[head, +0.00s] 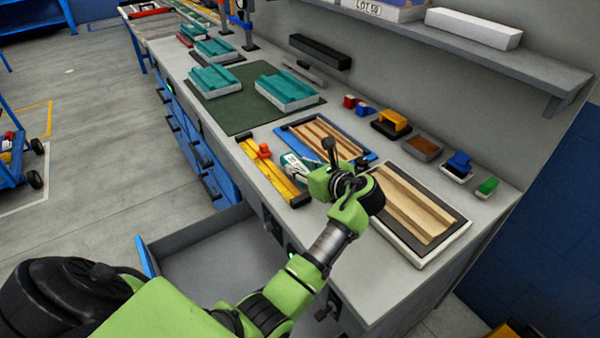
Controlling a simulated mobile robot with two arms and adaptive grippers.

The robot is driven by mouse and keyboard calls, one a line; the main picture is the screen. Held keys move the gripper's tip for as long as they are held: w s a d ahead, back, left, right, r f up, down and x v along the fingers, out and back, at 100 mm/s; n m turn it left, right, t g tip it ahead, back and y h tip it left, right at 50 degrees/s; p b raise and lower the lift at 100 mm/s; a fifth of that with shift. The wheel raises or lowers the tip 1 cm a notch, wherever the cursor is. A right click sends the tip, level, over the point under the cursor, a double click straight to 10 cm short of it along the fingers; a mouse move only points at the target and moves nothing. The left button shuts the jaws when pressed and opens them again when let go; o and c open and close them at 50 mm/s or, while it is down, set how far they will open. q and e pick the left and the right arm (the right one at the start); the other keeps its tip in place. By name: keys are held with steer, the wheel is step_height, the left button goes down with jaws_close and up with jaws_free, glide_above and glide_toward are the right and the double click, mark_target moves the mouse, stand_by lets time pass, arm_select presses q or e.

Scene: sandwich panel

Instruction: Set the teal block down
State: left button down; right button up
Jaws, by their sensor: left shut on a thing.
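My left gripper (316,163) is over the workbench and shut on a small teal and white piece, the teal block (293,163), which shows at the gripper's left side. The gripper and wrist partly cover it, and I cannot tell whether it touches the surface below. It is between the yellow-edged strip and the blue-edged tray with wooden slats (340,133). My right gripper is not in view.
Several larger teal pieces with pale bases (288,88) sit on and near a dark green mat (243,116). A yellow strip (262,170) lies at the front edge. A black-rimmed wooden tray (425,205) is at right; small coloured parts (398,119) line the back. An open drawer (212,262) juts out below.

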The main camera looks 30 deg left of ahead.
arm_select(q)
steer(key=shift+a+f, duration=0.1)
steer(key=shift+f, duration=0.85)
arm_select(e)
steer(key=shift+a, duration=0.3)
arm_select(q)
steer(key=shift+f, duration=0.1)
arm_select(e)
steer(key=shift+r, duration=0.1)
arm_select(q)
steer(key=c, duration=1.6)
jaws_free()
steer(key=shift+f, duration=0.1)
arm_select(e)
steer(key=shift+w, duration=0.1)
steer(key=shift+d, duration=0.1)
